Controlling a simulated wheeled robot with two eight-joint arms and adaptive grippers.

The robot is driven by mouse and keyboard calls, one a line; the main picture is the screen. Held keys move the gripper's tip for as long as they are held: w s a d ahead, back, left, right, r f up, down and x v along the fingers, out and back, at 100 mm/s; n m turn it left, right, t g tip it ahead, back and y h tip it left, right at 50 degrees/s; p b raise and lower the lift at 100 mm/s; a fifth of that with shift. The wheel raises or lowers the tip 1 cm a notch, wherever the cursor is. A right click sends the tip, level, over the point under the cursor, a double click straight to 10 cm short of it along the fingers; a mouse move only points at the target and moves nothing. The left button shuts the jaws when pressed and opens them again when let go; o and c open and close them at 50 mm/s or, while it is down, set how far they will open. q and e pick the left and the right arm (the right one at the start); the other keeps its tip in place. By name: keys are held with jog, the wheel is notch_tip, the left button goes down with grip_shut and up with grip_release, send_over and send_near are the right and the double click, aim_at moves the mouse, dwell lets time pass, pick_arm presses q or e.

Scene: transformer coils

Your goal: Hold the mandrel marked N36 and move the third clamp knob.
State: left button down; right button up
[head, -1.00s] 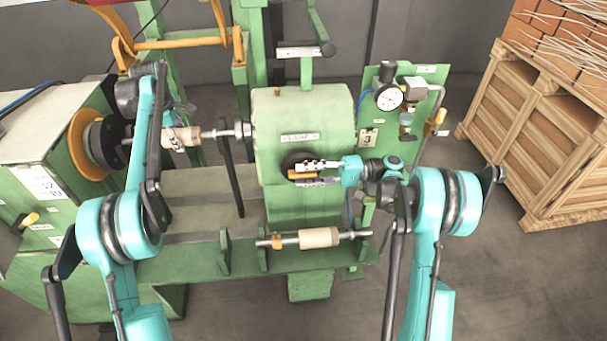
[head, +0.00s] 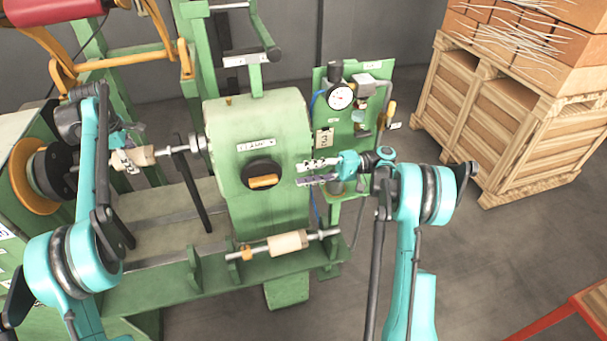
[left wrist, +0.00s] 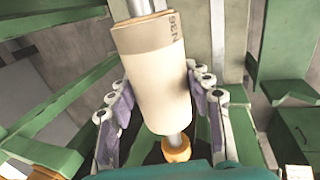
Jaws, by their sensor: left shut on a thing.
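The cream mandrel marked N36 (left wrist: 150,85) lies between the fingers of my left gripper (left wrist: 155,90) in the left wrist view. In the head view the mandrel (head: 144,156) lies in line with the metal shaft at the left, and my left gripper (head: 124,160) is shut on it. The clamp knob (head: 262,176) is a black disc with an orange bar, under the CLAMP label on the green housing. The bar lies nearly level. My right gripper (head: 318,172) is to the right of the knob, fingers spread, empty and apart from it.
Another cream roller (head: 288,243) on a shaft rests on the front brackets. A panel with a pressure gauge (head: 340,96) and a tag reading 3 (head: 324,139) stands behind my right gripper. A wooden crate (head: 500,130) is at the right. Floor between is open.

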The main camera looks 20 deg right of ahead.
aim_at(275, 183)
jog(key=s+m+t+h, duration=0.2)
jog(key=s+m+t, duration=0.25)
jog(key=t, duration=0.25)
jog(key=x, duration=1)
jog(key=shift+s+a+r, duration=0.1)
jog(key=shift+a+r, duration=0.15)
jog(key=shift+a, duration=0.2)
grip_shut()
